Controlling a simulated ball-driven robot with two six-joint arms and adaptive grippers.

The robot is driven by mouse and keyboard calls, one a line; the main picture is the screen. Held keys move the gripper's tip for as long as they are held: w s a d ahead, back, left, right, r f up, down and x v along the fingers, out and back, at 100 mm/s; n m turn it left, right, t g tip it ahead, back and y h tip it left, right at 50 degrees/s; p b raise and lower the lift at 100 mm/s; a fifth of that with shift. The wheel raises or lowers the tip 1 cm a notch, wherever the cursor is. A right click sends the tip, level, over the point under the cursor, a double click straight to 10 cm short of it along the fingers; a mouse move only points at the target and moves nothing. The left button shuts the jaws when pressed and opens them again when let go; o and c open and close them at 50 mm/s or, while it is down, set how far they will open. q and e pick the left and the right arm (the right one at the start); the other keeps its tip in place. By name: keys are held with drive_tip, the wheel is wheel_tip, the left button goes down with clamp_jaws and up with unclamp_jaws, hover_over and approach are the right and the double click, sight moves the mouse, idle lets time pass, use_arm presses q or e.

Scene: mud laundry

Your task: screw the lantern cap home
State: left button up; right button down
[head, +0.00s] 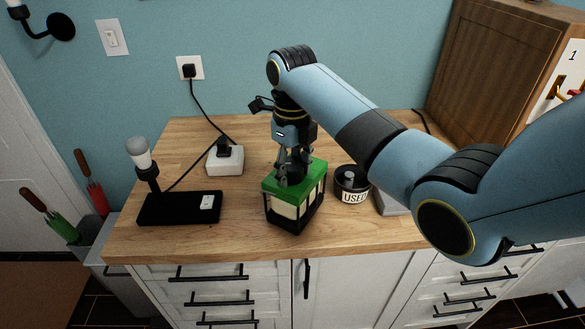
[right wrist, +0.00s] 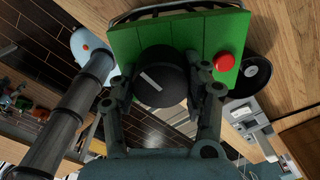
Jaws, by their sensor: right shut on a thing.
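The lantern (head: 283,207), with a green top, pale side panels and a dark frame, stands upright on the wooden counter. My right gripper (head: 294,172) points down onto its top. In the right wrist view the lantern's green top (right wrist: 205,38) carries a round black cap (right wrist: 161,77) with a white line across it. The right fingers are shut on the cap from both sides. A red button (right wrist: 224,61) sits beside the cap. The cap is hidden by the fingers in the head view, and its thread does not show. My left gripper is not in view.
A dark tin marked USED (head: 351,187) stands close right of the lantern. A black base with a bulb lamp (head: 180,208) is at left. A white box with a plug (head: 225,160) and its cord lie behind. The counter's (head: 190,245) front strip is clear.

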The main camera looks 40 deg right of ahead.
drive_tip(key=c, duration=1)
unclamp_jaws()
drive_tip(key=shift+s+f, duration=0.3)
drive_tip(key=shift+f, duration=0.2)
drive_tip(key=o, duration=0.5)
drive_tip(key=shift+w+f, duration=0.1)
drive_tip(key=shift+w, duration=0.15)
drive_tip(key=shift+c, duration=0.2)
drive_tip(key=shift+d, duration=0.1)
drive_tip(key=shift+r, duration=0.2)
drive_tip(key=c, duration=0.4)
drive_tip(key=shift+w+r, duration=0.1)
drive_tip(key=shift+r, duration=3.45)
